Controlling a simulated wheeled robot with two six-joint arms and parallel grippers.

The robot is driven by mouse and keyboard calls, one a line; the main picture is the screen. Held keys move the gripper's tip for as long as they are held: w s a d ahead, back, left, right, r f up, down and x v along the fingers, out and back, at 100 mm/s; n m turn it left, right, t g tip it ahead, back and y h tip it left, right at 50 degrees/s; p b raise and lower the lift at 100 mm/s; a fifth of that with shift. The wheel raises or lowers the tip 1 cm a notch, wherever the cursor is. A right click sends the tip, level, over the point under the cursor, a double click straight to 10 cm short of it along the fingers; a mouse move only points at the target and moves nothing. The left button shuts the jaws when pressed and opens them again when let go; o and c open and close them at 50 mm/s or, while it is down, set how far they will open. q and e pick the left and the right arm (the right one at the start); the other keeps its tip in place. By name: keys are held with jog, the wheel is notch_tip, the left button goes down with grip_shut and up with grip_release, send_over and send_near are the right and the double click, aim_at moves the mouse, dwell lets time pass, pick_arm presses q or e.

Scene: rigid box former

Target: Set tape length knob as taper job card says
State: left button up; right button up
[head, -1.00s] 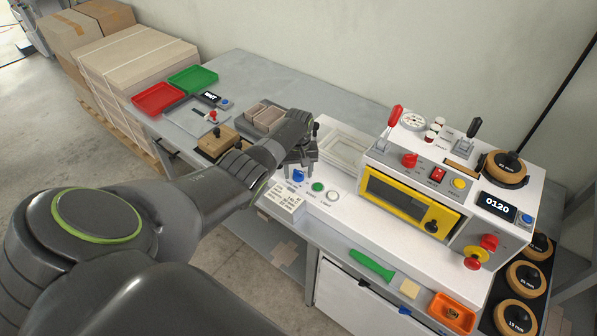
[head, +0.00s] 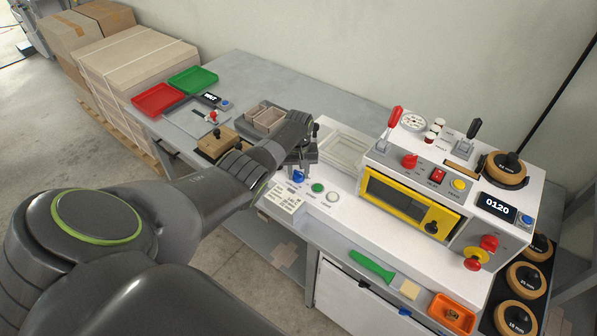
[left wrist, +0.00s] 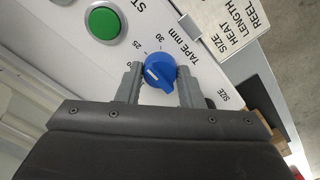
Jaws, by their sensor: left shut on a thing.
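The blue tape length knob (left wrist: 160,70) sits on the white panel, with a scale marked "TAPE mm" beside it; 25 and 30 are legible and another mark is partly hidden by a finger. Its pale pointer line is visible, but I cannot tell exactly which mark it meets. My left gripper (left wrist: 158,80) is shut on the knob, one finger on each side. In the head view the knob (head: 297,176) shows just below my left gripper (head: 298,158). The job card (head: 285,199) lies in front of the knob; its values are too small to read. My right gripper is out of view.
A green button (head: 317,188) and a white button (head: 333,196) sit right of the knob. The machine (head: 410,200) with yellow-framed window and a "0120" display stands further right. Wooden boxes (head: 267,117) stand behind the arm. A green-handled tool (head: 371,266) lies on the front ledge.

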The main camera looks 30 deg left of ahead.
aim_at(298, 172)
pick_arm(q)
jog(key=m, duration=0.4)
jog(key=shift+m, duration=2.4)
jog(key=o, duration=1)
jog(key=shift+r, duration=0.1)
jog(key=shift+r, duration=0.25)
notch_tip(298, 172, up, 6)
jog(key=shift+f+p, duration=0.1)
jog(key=shift+p, duration=0.45)
notch_tip(298, 172, up, 11)
jog(key=b, duration=0.1)
jog(key=shift+b, duration=0.4)
